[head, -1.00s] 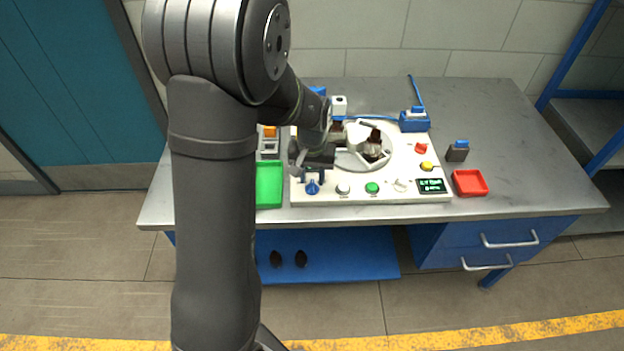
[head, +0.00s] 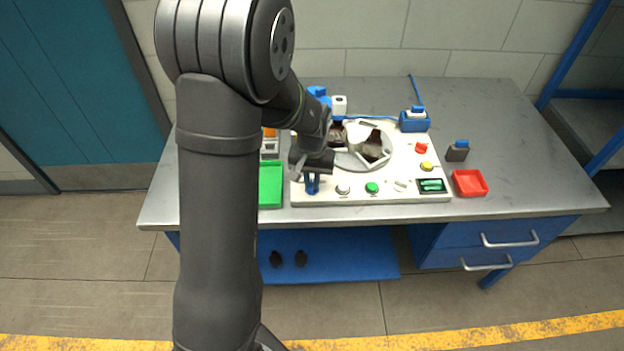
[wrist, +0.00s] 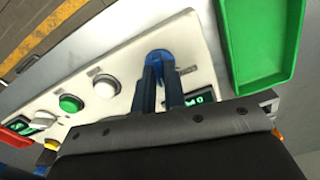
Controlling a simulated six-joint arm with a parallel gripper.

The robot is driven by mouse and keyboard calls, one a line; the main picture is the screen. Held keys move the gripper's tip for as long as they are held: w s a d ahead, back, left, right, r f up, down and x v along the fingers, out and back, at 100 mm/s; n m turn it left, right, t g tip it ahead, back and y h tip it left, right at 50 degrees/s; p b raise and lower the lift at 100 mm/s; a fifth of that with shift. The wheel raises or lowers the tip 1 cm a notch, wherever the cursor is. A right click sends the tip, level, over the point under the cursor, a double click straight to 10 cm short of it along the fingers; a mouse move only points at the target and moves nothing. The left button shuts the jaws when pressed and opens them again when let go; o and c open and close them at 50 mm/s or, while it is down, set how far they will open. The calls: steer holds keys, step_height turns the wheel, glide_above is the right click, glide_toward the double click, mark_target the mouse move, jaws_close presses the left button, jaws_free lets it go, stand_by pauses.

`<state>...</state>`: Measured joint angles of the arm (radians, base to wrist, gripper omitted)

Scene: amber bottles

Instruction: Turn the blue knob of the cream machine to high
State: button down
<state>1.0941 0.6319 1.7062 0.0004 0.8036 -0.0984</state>
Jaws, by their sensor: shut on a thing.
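The cream machine (head: 408,190) sits on the grey workbench with a row of controls along its front edge. Its blue knob (wrist: 158,56) is at the front left corner of the panel, and I see its top between my fingers in the wrist view. My gripper (head: 312,188) points down over that corner, its blue fingers shut on the knob; it also shows in the wrist view (wrist: 160,80). The knob's pointer and the marks around it are mostly hidden.
A green tray (head: 270,185) lies just left of the machine. Amber bottles (head: 373,147) stand on the round turntable (head: 352,160) behind the controls. White (head: 343,189) and green (head: 372,188) buttons lie right of the knob. A red tray (head: 469,183) is at the right.

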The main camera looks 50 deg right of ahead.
mark_target(312, 184)
steer(key=shift+m, duration=3.3)
steer(key=c, duration=1.5)
jaws_free()
step_height(312, 184, up, 18)
steer(key=shift+f, duration=0.25)
